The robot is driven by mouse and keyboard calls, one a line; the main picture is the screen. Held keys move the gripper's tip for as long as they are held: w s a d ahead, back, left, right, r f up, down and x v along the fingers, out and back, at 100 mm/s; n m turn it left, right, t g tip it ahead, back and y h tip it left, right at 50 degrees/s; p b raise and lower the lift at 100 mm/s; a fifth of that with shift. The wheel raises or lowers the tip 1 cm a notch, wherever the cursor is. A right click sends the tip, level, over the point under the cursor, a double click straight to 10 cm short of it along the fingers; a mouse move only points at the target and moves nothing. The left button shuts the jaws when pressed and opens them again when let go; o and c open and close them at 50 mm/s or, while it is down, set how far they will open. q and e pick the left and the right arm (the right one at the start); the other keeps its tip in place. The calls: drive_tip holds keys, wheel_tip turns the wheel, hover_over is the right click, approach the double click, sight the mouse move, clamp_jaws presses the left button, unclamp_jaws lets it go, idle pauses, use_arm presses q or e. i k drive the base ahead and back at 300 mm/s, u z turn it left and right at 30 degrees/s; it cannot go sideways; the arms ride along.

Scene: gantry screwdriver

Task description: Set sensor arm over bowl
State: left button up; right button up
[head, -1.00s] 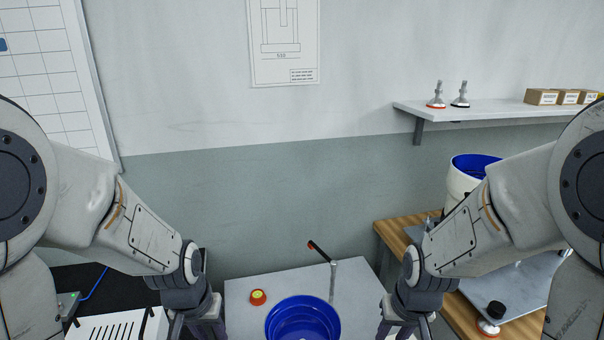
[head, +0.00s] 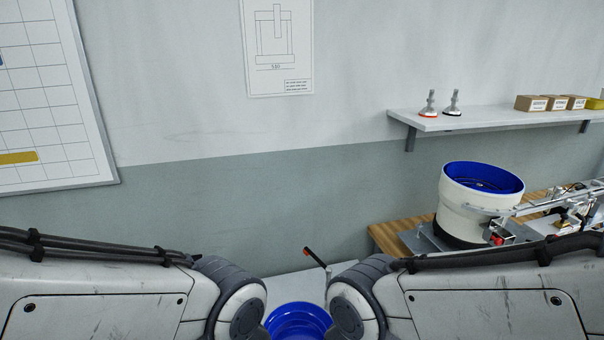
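A blue bowl (head: 298,322) sits low in the middle of the head view, partly hidden by my two arms. The sensor arm (head: 316,257) is a thin dark bar with an orange-red end, on a post behind the bowl; it points up and left, and its tip is not over the bowl. Most of the post is hidden by my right arm. My forearms come in from both sides along the bottom edge. Neither gripper shows; both are below the picture or behind my arms.
The grey table top (head: 283,285) shows only in part. At right, a white feeder drum (head: 462,208) with a blue inside stands on a wooden bench (head: 384,240) beside metal rails. A wall shelf (head: 480,117) holds small boxes and two levelling feet.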

sight(328, 270)
drive_tip(key=z, duration=0.6)
drive_tip(key=k, duration=0.8)
drive_tip(key=z, duration=1.1)
drive_tip(key=k, duration=0.6)
drive_tip(key=z, duration=0.4)
drive_tip(key=i, duration=0.85)
drive_tip(key=u, duration=0.4)
drive_tip(key=i, duration=0.95)
drive_tip(key=u, duration=1.2)
drive_tip(key=i, duration=0.7)
drive_tip(key=u, duration=0.6)
